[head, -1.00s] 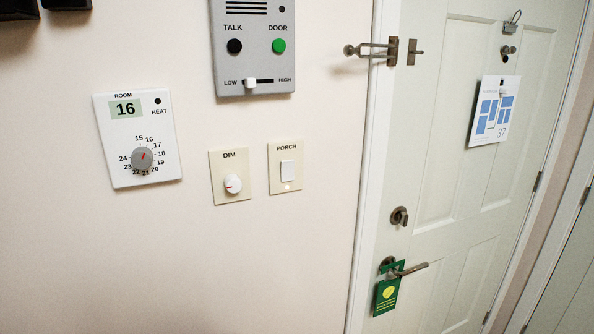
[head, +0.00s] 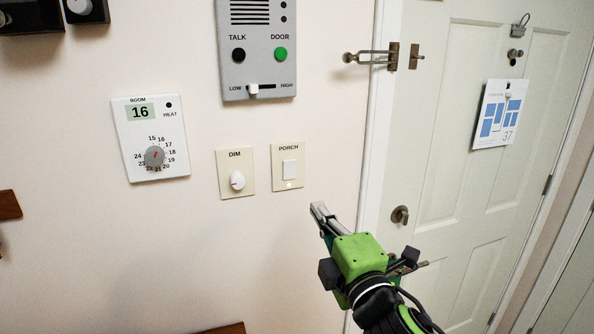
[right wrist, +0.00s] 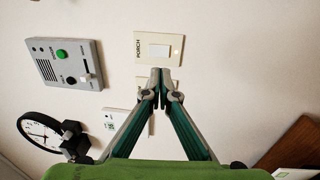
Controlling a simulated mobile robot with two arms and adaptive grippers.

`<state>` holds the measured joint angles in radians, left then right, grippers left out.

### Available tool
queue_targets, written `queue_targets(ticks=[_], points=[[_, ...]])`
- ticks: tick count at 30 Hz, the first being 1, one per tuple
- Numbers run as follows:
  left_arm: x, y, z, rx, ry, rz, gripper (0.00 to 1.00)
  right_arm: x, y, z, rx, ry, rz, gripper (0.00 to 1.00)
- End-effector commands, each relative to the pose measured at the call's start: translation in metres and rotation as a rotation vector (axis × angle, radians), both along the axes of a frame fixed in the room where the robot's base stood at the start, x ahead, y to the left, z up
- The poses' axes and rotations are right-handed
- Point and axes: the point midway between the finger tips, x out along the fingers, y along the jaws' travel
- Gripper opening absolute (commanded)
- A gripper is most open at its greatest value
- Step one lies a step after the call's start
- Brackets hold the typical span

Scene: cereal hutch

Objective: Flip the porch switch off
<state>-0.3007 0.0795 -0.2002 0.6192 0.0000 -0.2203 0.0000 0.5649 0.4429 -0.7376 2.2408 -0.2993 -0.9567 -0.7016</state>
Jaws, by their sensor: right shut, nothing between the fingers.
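The porch switch (head: 289,167) is a white rocker on a cream plate labelled PORCH, on the wall left of the door frame. A small light glows at the bottom of its plate. My right gripper (head: 317,208) is shut and empty, below and to the right of the plate in the head view. In the right wrist view the porch switch (right wrist: 158,50) lies just beyond the shut fingertips (right wrist: 161,72). I cannot tell whether they touch the plate; a gap shows in the head view. My left gripper is not in view.
The dimmer (head: 236,181) sits close left of the switch. The thermostat (head: 152,150) is further left, and the intercom (head: 256,55) is above. The door (head: 465,130) with its chain and lock (head: 400,215) is to the right. The wall below the plates is mostly clear.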

Motion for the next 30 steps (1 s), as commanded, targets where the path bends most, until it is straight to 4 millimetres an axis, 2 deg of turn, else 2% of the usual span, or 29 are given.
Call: queue_targets(ticks=[3,13,17,20,30], points=[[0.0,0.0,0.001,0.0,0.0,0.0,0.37,-0.007,0.002,0.012,-0.011,-0.026,0.007,0.0],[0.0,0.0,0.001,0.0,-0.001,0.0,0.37,-0.007,0.003,0.012,-0.011,-0.027,0.007,0.0],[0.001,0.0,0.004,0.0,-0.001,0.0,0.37,-0.002,0.004,0.014,-0.011,-0.027,0.007,0.0],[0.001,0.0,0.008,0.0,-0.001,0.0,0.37,0.01,0.008,0.017,-0.011,-0.027,0.006,0.0],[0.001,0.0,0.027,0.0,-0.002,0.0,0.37,0.068,0.027,0.025,-0.011,-0.025,0.006,0.0]])
